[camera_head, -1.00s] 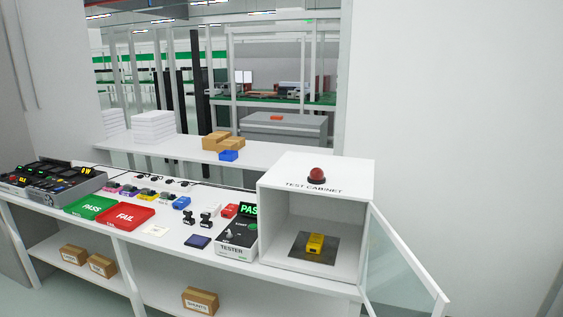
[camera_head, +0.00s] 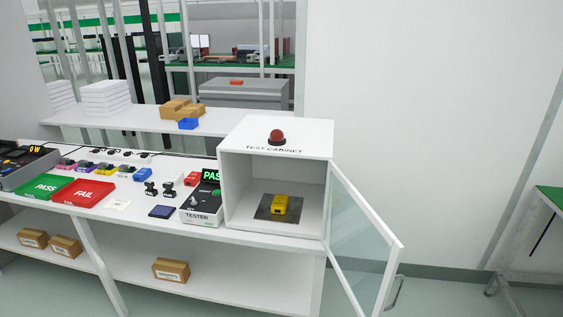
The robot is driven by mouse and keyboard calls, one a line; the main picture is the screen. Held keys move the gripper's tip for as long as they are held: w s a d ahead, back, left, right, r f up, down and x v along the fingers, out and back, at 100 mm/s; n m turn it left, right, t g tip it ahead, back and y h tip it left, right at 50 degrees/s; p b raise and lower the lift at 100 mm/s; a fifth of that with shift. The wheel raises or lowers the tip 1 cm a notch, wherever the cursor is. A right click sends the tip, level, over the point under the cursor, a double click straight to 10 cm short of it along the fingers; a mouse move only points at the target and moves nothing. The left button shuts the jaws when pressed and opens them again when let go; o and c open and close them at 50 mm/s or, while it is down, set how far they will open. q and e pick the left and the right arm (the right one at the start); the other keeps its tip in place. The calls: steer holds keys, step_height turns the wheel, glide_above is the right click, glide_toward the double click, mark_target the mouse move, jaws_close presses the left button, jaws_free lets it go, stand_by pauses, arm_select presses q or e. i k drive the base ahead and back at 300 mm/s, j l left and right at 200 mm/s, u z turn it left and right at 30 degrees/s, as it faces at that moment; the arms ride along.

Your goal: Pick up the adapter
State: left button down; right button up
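No item in view is labelled as the adapter. A small yellow device (camera_head: 281,204) lies on a dark square pad (camera_head: 263,211) inside the white test cabinet (camera_head: 312,140), whose glass door (camera_head: 362,240) stands open to the right. Small black parts (camera_head: 151,188) stand on the bench left of the tester (camera_head: 203,203), and a dark blue flat piece (camera_head: 162,211) lies in front of them. Several coloured connectors lie further left. I cannot tell which of these is the adapter. Neither of my grippers is in view.
The white bench (camera_head: 120,228) carries a green PASS tray (camera_head: 42,187) and a red FAIL tray (camera_head: 84,194). A red button (camera_head: 277,136) sits on the cabinet top. Cardboard boxes (camera_head: 171,269) stand on the lower shelf. The open door juts out over free floor at right.

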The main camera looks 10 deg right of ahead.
mark_target(280, 203)
steer(key=i+l+u, duration=0.2)
steer(key=l, duration=0.4)
steer(key=i+l+u, duration=0.25)
steer(key=l, duration=0.35)
steer(key=l+u, duration=0.2)
steer(key=l, duration=0.4)
steer(key=l+u, duration=0.2)
steer(key=l, duration=0.5)
steer(key=i, duration=0.1)
